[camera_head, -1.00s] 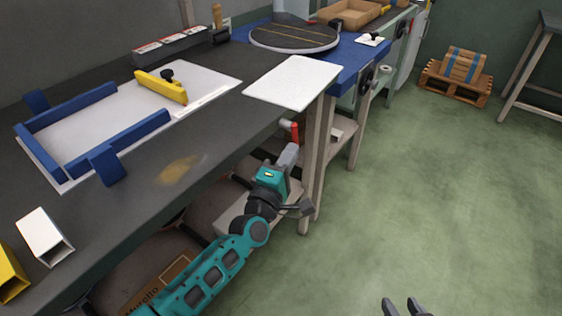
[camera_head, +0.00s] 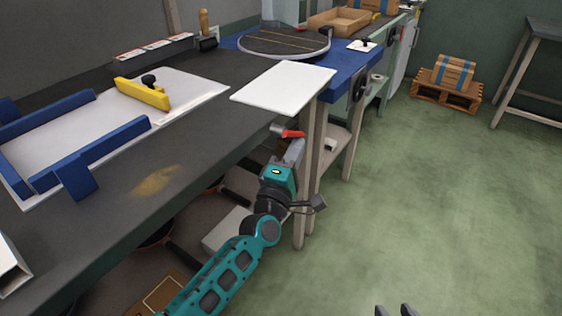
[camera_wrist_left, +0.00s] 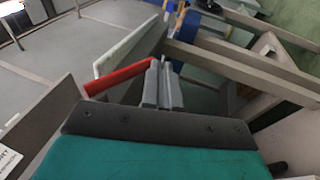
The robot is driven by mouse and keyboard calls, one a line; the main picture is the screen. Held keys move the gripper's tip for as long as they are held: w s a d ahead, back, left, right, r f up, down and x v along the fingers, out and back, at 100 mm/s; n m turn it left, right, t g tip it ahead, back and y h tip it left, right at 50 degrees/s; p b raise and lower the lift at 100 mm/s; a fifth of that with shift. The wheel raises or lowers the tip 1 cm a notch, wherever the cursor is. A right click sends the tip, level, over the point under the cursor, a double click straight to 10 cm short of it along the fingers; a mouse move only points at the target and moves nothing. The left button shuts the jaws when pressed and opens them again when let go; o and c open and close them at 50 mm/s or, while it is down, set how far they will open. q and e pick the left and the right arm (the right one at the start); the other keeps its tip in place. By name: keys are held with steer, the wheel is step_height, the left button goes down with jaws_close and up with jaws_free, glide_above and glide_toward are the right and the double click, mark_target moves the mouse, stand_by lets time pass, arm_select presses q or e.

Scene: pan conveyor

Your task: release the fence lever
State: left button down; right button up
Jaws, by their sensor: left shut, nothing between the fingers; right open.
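The red fence lever (camera_head: 293,134) sits at the front edge of the dark table, below the white board's near corner, and points sideways to the right in the head view. In the left wrist view the red lever (camera_wrist_left: 118,76) lies left of the fingers, one end close to them. My left gripper (camera_head: 294,150) is just below the lever, pointing up, and is shut and empty. Its closed fingers show in the left wrist view (camera_wrist_left: 161,85). I cannot tell whether they touch the lever. My right gripper (camera_head: 395,311) is open at the bottom edge, mostly out of frame.
A white board (camera_head: 284,88) overhangs the table's right end, above my left gripper. Wooden legs (camera_head: 308,180) stand just right of it. A blue fence frame (camera_head: 100,148) and yellow block (camera_head: 142,93) are on the table. The green floor (camera_head: 430,200) to the right is clear.

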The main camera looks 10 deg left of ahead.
arm_select(q)
steer(key=shift+w+d+r, duration=0.3)
steer(key=shift+w+r, duration=0.3)
steer(key=shift+w, duration=0.2)
steer(key=shift+w+r, duration=0.15)
arm_select(e)
steer(key=shift+d, duration=0.1)
arm_select(q)
steer(key=s+d+f+b, duration=0.1)
steer(key=s+f+b, duration=0.2)
steer(key=f, duration=1)
steer(key=shift+s+d+f, duration=0.15)
steer(key=shift+s+d, duration=0.05)
steer(key=shift+s, duration=0.45)
arm_select(e)
steer(key=shift+s+a+f+y, duration=0.1)
steer(key=shift+a+f+y, duration=0.2)
steer(key=shift+a+f, duration=0.35)
steer(key=shift+s+f, duration=0.15)
steer(key=shift+s, duration=0.05)
